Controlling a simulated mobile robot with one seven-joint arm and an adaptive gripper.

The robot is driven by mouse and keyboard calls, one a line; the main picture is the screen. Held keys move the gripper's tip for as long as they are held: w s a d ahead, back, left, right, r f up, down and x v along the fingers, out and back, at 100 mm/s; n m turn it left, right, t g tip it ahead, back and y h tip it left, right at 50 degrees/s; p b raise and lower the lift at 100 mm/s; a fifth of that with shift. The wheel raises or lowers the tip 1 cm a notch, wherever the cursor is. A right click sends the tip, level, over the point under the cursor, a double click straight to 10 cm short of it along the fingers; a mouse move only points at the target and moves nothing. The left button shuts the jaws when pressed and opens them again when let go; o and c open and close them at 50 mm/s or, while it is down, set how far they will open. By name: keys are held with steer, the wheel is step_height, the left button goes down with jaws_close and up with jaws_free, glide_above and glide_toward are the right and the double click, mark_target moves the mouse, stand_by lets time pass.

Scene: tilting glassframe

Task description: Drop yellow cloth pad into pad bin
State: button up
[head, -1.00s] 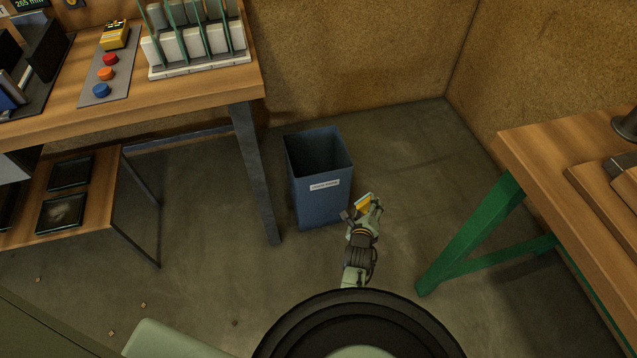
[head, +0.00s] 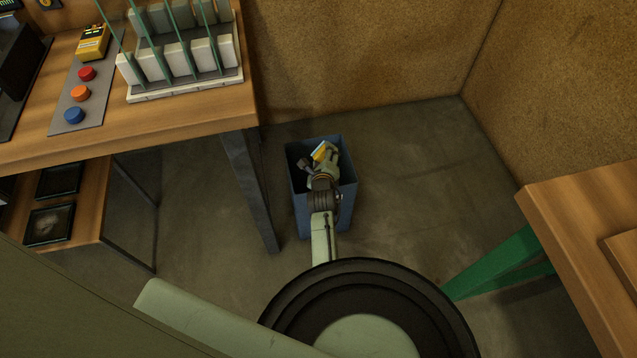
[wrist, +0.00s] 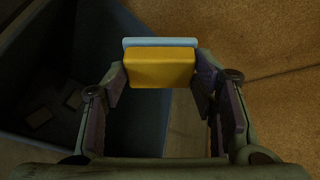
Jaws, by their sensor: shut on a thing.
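The yellow cloth pad (wrist: 161,68) is held between the two fingers of my gripper (wrist: 160,78) in the wrist view. A pale blue layer runs along its far edge. In the head view the pad (head: 321,153) shows in my gripper (head: 318,161), which is over the mouth of the blue pad bin (head: 345,203). The bin's inside (wrist: 95,85) lies below and to the left of the pad in the wrist view, with a few pale flat pieces on its floor. My arm hides the bin's front label.
A wooden workbench (head: 200,115) with a rack of white blocks (head: 185,70) and coloured buttons stands at the left. Its dark leg (head: 250,190) is close to the bin. Another wooden table (head: 590,230) with a green leg is at the right. Brown walls meet behind the bin.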

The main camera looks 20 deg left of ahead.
step_height(320, 180, down, 6)
steer(key=b, duration=0.4)
steer(key=shift+r, duration=0.1)
steer(key=o, duration=1.1)
step_height(320, 180, up, 10)
stand_by(0.5)
